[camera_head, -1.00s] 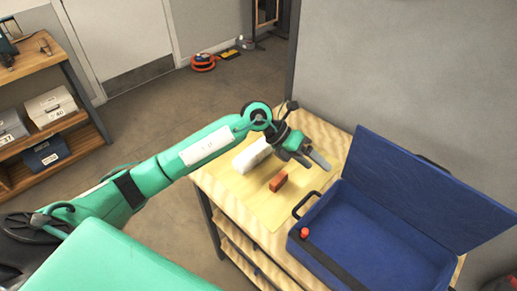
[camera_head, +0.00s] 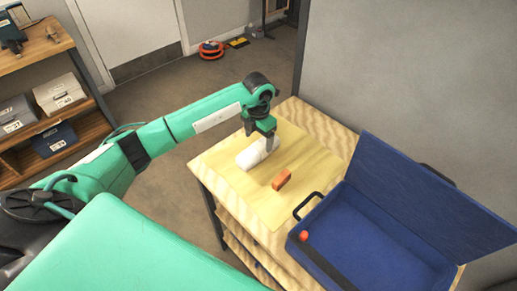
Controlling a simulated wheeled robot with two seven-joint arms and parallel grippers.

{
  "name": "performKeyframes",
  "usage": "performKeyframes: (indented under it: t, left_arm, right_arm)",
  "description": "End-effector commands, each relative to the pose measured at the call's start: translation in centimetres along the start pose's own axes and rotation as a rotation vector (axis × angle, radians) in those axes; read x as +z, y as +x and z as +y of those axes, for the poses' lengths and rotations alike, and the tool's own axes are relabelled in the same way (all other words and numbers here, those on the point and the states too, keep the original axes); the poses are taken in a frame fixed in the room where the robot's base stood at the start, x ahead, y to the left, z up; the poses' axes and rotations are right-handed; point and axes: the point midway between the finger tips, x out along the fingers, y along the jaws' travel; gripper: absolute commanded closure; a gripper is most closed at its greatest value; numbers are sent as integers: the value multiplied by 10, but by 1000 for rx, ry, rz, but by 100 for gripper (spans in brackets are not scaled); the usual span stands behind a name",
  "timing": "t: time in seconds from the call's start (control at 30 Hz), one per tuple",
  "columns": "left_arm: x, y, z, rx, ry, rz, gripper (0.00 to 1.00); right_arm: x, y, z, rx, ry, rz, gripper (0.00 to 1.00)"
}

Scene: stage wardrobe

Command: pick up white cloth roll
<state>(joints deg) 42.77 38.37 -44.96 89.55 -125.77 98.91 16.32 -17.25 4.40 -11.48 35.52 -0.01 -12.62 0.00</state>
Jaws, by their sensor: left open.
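The white cloth roll (camera_head: 254,154) lies on the wooden table near its far left edge. My left gripper (camera_head: 268,143) points down at the right end of the roll, with its fingers at or just over it. It is open, and I cannot tell whether it touches the roll. The gripper and wrist hide part of the roll's far end. My right gripper is not in view.
An open blue case (camera_head: 372,246) with a raised lid fills the table's right side. A grey wall (camera_head: 410,75) stands behind. Shelves with boxes (camera_head: 60,93) stand at the left.

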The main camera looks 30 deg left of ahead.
Motion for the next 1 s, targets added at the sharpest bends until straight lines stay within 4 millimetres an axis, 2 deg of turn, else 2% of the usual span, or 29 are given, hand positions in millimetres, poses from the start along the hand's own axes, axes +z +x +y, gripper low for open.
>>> performKeyframes:
  t: [0.27,0.4,0.5,0.8,0.83,1.0]
  left_arm:
    - [-1,19,-2,-2,0,4,24]
    - [-2,38,-2,-3,0,4,24]
    - [-1,53,-2,-3,0,2,24]
    - [-1,61,-1,-1,1,0,24]
    - [-1,61,-1,-1,1,0,26]
    - [-1,61,-1,-1,1,0,59]
  right_arm:
    - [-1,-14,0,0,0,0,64]
    - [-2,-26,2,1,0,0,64]
    - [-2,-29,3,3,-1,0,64]
    - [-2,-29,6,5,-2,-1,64]
    - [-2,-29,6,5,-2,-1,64]
    - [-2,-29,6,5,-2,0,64]
